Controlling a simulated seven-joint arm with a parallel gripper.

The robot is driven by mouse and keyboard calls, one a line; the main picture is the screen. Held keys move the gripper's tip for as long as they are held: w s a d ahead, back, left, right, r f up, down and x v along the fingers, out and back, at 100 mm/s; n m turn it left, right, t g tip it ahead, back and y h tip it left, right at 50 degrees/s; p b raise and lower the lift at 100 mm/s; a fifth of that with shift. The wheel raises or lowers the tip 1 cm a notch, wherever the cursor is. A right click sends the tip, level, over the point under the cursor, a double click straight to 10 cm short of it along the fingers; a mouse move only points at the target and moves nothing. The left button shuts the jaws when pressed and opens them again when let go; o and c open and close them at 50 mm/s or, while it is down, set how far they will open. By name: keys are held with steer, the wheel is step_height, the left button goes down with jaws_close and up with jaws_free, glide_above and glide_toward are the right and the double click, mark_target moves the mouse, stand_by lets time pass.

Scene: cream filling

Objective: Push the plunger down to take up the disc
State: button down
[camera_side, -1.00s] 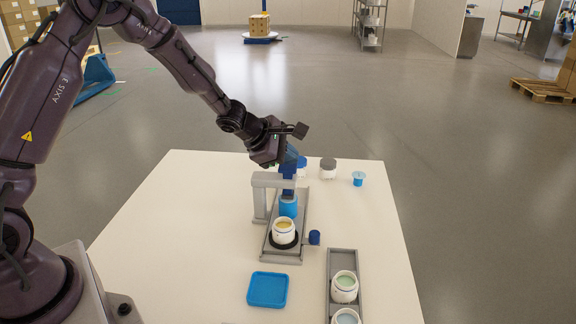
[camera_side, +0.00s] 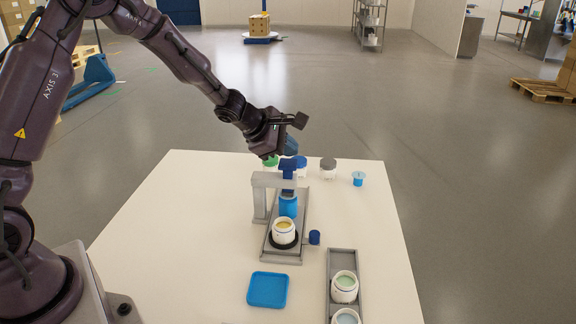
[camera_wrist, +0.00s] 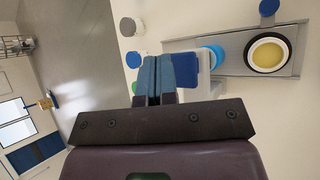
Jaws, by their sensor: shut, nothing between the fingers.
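The plunger (camera_side: 288,169), a dark blue upright piece, stands in the grey frame (camera_side: 260,202). A bright blue cylinder (camera_side: 288,207) shows below it. A white jar of yellow cream (camera_side: 284,233) stands in a black ring on the grey rail, in front of the cylinder. My gripper (camera_side: 290,147) is shut and empty, just above the plunger's top. In the wrist view its blue-grey fingers (camera_wrist: 154,76) are together, beside the dark blue plunger top (camera_wrist: 186,70); a gap cannot be judged. I cannot make out a separate disc; the cylinder's underside is hidden.
A dark blue knob (camera_side: 314,237) sits beside the rail. A blue tray (camera_side: 268,289) lies in front. A grey holder (camera_side: 343,256) with open jars is at right.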

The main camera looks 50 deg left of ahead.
steer(key=shift+r, duration=0.1)
step_height(320, 180, up, 6)
stand_by(0.8)
stand_by(0.5)
steer(key=s+d+r+m+g, duration=0.1)
steer(key=s+d+r+m, duration=0.1)
steer(key=s+m, duration=0.6)
steer(key=s+d+r+m+g+y, duration=0.1)
steer(key=s+r+m, duration=0.3)
steer(key=s+m, duration=0.4)
steer(key=s+d+r+m+g, duration=0.1)
steer(key=s+d+r+m, duration=0.2)
steer(key=s+m, duration=0.6)
steer(key=shift+s+d+r+y, duration=0.3)
steer(key=shift+s+d, duration=0.15)
steer(key=shift+s, duration=2.7)
